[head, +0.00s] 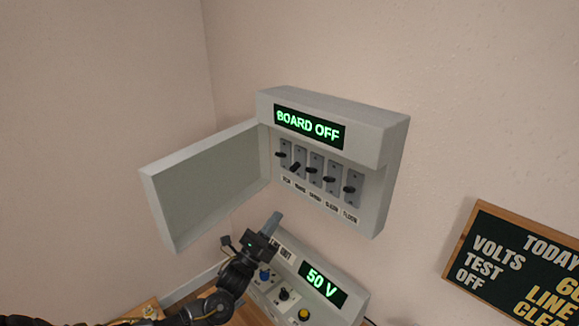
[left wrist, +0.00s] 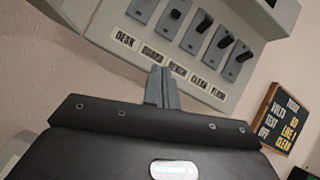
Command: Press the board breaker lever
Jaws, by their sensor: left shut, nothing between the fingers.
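The breaker box (head: 392,150) hangs on the wall with its door (head: 205,185) open to the left. Its green display (head: 309,127) reads BOARD OFF. The board breaker lever (head: 295,167) is second from the left in a row of several and slants more than its neighbours. In the left wrist view this lever (left wrist: 175,14) shows at the top, above the BOARD label. My left gripper (head: 274,222) is shut and empty, below the lever row and apart from the lever. Its fingertips (left wrist: 162,88) show below the labels in the left wrist view. My right gripper is out of view.
Below the box stands a lower console with a 50 V display (head: 323,285), a blue knob (head: 264,275) and a yellow knob (head: 303,314). A framed letter board (head: 515,265) is on the wall at right. The space before the levers is clear.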

